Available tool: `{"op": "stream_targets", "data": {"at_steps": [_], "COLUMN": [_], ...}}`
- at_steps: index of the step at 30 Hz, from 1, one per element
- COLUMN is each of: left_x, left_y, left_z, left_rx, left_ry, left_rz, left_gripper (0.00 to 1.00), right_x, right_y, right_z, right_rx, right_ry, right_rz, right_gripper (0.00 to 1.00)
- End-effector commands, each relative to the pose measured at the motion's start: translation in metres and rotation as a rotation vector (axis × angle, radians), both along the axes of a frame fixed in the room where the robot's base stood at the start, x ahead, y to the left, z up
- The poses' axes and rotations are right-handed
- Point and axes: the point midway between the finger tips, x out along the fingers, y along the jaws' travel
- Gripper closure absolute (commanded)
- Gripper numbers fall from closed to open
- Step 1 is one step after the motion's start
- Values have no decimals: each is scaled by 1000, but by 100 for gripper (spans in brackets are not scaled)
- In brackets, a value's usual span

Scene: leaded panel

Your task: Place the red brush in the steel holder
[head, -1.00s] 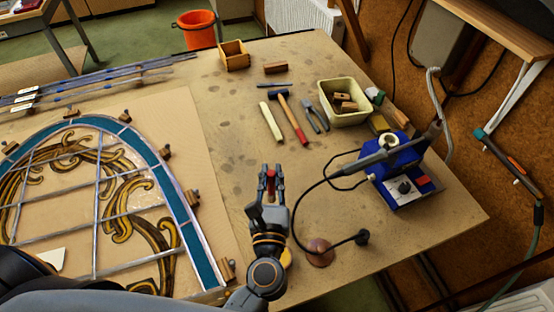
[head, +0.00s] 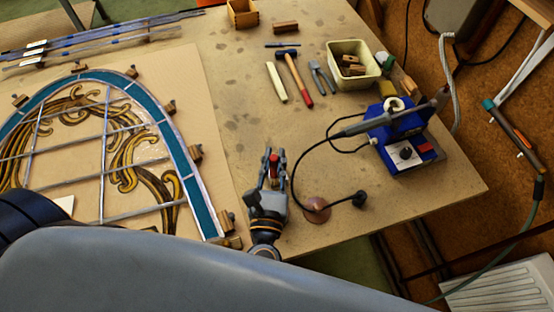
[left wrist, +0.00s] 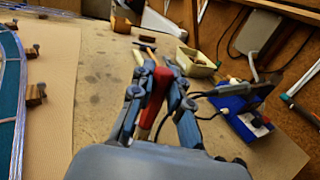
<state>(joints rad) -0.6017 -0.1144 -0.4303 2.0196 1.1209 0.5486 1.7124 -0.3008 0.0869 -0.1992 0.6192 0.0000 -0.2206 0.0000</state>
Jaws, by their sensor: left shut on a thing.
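My left gripper (head: 274,162) is over the front middle of the table, shut on the red brush (head: 273,166). In the left wrist view the red brush (left wrist: 157,88) stands out as a red handle between the fingers (left wrist: 160,78), with a pale part below it. The brush's lower end is hard to make out. I cannot pick out a steel holder in either view. My right gripper is not in view.
The leaded panel (head: 187,176) lies left of the gripper, edged by wooden blocks. A copper disc (head: 316,209) and black cable lie close right. The blue soldering station (head: 403,150) stands farther right. A hammer (head: 295,78) and cream tub (head: 370,79) lie behind.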

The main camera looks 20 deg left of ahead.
Motion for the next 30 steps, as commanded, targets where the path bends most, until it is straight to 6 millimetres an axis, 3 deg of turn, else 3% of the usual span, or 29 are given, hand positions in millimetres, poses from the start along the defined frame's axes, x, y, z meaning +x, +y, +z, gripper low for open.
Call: {"op": "stream_targets", "data": {"at_steps": [3,9,16,24,30], "left_x": [25,48,57,61,61], "left_y": [5,11,13,14,14], "left_z": [-26,-53,-63,-98,-96], "left_rx": [1,-1,0,1,0], "left_ry": [-1,-1,0,0,0], "left_rz": [0,0,-1,0,0], "left_gripper": [100,100,100,100,100], "right_x": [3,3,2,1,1], "right_y": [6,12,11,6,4], "right_z": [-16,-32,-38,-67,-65], "right_rx": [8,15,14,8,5], "right_ry": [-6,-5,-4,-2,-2], "right_rz": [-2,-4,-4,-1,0], "right_gripper": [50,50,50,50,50]}}
